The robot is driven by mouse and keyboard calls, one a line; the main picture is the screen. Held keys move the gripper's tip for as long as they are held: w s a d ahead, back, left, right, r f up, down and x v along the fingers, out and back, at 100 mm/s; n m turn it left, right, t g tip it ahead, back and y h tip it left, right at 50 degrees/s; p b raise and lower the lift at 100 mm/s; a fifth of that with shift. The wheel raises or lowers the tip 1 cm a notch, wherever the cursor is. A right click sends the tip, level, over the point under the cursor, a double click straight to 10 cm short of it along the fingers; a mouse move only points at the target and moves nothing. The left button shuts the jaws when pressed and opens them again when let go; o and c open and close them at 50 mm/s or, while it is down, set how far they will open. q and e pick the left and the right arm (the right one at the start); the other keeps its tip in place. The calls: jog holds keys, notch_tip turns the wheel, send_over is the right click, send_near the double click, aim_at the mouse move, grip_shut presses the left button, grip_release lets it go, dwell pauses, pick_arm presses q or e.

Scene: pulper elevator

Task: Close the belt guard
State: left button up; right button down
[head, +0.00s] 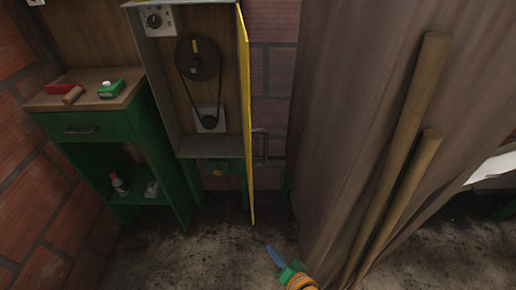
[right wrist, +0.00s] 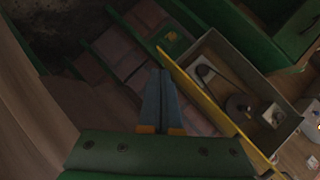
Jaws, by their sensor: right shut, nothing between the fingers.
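The belt guard (head: 245,120) is a yellow panel standing open, seen nearly edge-on at the right side of a grey cabinet (head: 208,148). Inside the cabinet are a dark pulley (head: 197,60) and a belt running to a smaller lower pulley. In the right wrist view the guard (right wrist: 214,107) is a yellow strip beside the open cabinet (right wrist: 219,43). My right gripper (head: 274,254) is low, right of the guard's bottom edge and apart from it in the head view. In the right wrist view its fingers (right wrist: 160,90) are together and empty. My left gripper is not in view.
A green workbench (head: 95,125) with a red item and a green item on top stands left of the cabinet. A brown curtain (head: 340,130) and two wooden poles (head: 408,130) are close on the right. Dark floor (head: 200,255) is free in front.

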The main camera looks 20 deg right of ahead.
aim_at(260, 163)
jog(key=w+r+m+t+h+p, duration=0.1)
jog(key=w+r+m+t+p, duration=0.2)
jog(key=r, duration=0.9)
jog(key=w+r+m+t+p, duration=0.25)
jog(key=r+m, duration=0.25)
jog(key=r, duration=0.6)
jog(key=w, duration=0.9)
jog(key=shift+w+r+b, duration=0.1)
jog(key=shift+w+b, duration=0.05)
jog(key=shift+b, duration=0.25)
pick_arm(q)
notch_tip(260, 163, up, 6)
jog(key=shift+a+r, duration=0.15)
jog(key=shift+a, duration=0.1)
